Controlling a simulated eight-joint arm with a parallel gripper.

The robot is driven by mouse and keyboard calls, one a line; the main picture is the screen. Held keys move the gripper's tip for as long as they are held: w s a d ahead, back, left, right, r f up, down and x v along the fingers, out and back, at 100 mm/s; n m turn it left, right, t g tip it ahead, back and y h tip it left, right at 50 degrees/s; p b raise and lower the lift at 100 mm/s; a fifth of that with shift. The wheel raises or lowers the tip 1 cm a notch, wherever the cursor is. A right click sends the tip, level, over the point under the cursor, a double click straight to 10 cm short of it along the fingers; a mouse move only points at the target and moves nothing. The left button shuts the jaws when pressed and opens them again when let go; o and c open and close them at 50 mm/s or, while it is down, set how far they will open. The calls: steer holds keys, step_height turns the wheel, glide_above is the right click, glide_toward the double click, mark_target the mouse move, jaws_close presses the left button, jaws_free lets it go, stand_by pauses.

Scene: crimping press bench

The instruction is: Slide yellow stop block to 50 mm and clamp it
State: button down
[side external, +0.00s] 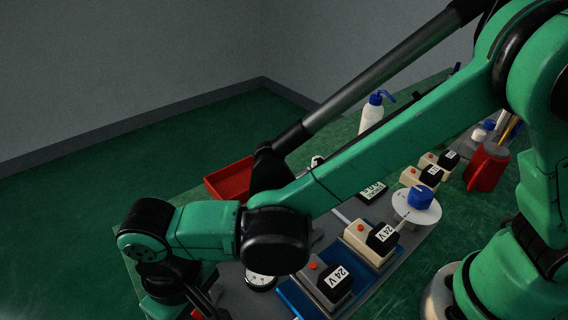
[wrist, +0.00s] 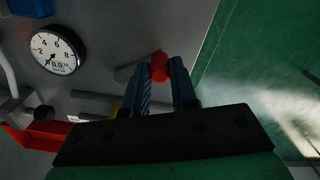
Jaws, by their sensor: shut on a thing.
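My gripper (wrist: 161,74) is shut on a red knob (wrist: 159,65), which shows between the fingertips in the wrist view. A short grey lever (wrist: 125,73) lies just left of the knob; whether the two are joined is hard to tell. A small yellow patch (wrist: 116,108), perhaps the yellow stop block, shows left of the fingers; the rest is hidden behind the gripper body. A scale with the 50 mm mark is not visible. In the side view my wrist hangs at the lower left and hides the stop block and the fingertips.
A round dial gauge (wrist: 57,52) is on the grey plate at the upper left in the wrist view. A red part (wrist: 30,137) lies lower left. In the side view, 24 V boxes (side external: 370,241), a red tray (side external: 229,181) and a white bottle (side external: 371,113) stand around the arm.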

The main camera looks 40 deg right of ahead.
steer(key=c, duration=0.7)
jaws_free()
steer(key=shift+r, duration=2.85)
steer(key=w+d+r+m+t+y, duration=0.1)
steer(key=w+d+r, duration=0.1)
steer(key=d, duration=0.5)
steer(key=w+d+r+m+t, duration=0.1)
steer(key=w+d+r+t, duration=0.15)
steer(key=d, duration=0.45)
steer(key=s+d+m+t+h, duration=0.1)
steer(key=s+d+m+t, duration=0.1)
steer(key=d, duration=1.3)
steer(key=shift+r+t, duration=0.15)
steer(key=shift+t, duration=0.7)
